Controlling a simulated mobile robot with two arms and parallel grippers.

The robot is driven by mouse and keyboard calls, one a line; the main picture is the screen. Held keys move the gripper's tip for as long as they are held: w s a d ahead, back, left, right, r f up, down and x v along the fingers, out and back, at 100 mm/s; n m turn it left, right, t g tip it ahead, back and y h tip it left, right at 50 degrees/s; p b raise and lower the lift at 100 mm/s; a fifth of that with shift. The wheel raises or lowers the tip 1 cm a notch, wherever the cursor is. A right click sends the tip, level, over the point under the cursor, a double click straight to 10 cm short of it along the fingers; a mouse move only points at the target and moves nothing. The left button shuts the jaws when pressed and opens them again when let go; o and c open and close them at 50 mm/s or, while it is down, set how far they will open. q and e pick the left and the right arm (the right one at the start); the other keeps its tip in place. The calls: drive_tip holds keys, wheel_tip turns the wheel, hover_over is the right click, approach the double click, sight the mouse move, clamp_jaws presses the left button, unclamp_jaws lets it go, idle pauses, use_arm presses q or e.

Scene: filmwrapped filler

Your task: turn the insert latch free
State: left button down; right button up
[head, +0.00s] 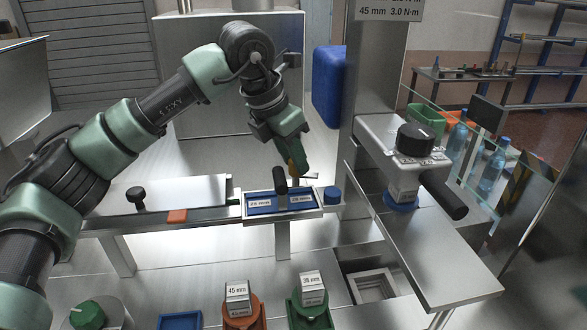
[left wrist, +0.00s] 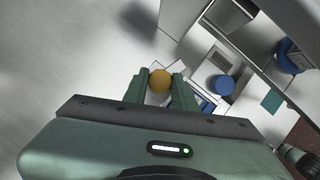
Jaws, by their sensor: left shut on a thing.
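My left gripper (head: 297,168) reaches down behind the blue-lined tray holding the 28 mm labelled inserts (head: 262,204). In the left wrist view, its green fingers (left wrist: 158,88) are shut on a round orange-yellow knob (left wrist: 160,79), which I take to be the insert latch. In the head view only a sliver of the knob (head: 291,168) shows beside the fingers, so how far the latch is turned cannot be told. A black upright handle (head: 280,180) stands at the tray just in front of the gripper. My right gripper is not in view.
A blue round cap (head: 332,195) sits right of the tray. A machine head with a black knob (head: 415,139) and black handle (head: 443,194) stands further right. Orange (head: 241,318) and green (head: 311,317) holders with labelled blocks stand in front. A metal plate (head: 175,191) lies left.

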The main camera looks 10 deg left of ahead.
use_arm(q)
drive_tip(key=shift+d+n+t+y+b, duration=0.1)
drive_tip(key=shift+n+t+y+b, duration=0.3)
drive_tip(key=shift+n+b, duration=0.95)
drive_tip(key=shift+n, duration=0.45)
drive_tip(key=c, duration=1.1)
unclamp_jaws()
drive_tip(key=shift+s, duration=0.1)
drive_tip(key=v, duration=0.7)
drive_tip(key=shift+r+b, duration=0.4)
drive_tip(key=shift+s, duration=0.1)
